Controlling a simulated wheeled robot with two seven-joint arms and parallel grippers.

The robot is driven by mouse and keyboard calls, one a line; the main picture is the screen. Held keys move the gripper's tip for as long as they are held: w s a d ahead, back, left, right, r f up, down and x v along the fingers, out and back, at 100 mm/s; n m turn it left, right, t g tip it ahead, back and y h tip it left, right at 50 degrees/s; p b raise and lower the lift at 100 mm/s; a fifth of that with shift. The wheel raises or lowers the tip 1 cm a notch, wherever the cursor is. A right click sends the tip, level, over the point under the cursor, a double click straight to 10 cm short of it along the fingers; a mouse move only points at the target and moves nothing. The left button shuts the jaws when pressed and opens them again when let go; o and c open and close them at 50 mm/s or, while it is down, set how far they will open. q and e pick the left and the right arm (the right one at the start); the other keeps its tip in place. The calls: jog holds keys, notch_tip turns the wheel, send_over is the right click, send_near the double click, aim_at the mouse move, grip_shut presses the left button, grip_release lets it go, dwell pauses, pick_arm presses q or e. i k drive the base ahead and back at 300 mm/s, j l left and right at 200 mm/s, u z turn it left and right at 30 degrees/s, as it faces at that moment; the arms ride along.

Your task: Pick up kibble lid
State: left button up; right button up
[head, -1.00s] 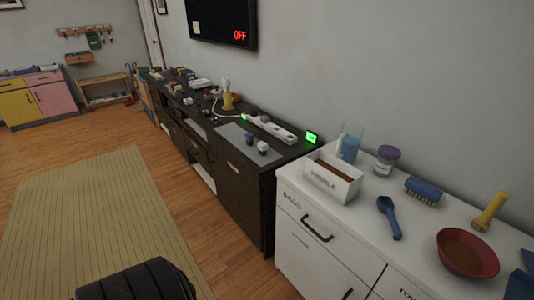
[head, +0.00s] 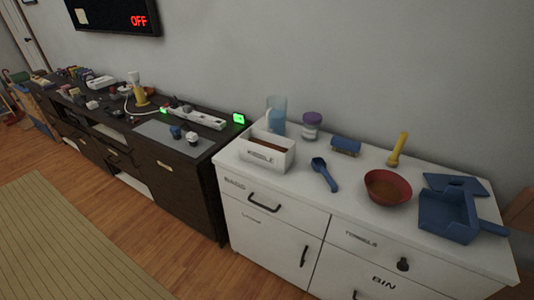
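A white open-topped box labelled KIBBLE (head: 264,157) stands on the left part of the white cabinet top, with brown contents visible inside. No lid sits on it. A flat blue panel (head: 457,184) lies at the back right of the cabinet top; I cannot tell whether it is the kibble lid. Neither of my grippers is in the head view.
The white cabinet (head: 345,206) also holds a blue scoop (head: 324,174), a red bowl (head: 388,189), a blue brush (head: 345,146), a purple-lidded jar (head: 311,126), a yellow-handled tool (head: 398,149) and a blue dustpan (head: 447,215). A dark cluttered cabinet (head: 165,182) adjoins on the left.

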aim_at(439, 182)
jog(key=z, duration=1.55)
jog(key=u, duration=1.55)
jog(key=i+l+z, duration=0.15)
jog(key=l, duration=0.3)
jog(key=l+z, duration=0.2)
jog(key=l, duration=0.2)
jog(key=i+l+z, duration=0.15)
jog(key=l, duration=0.25)
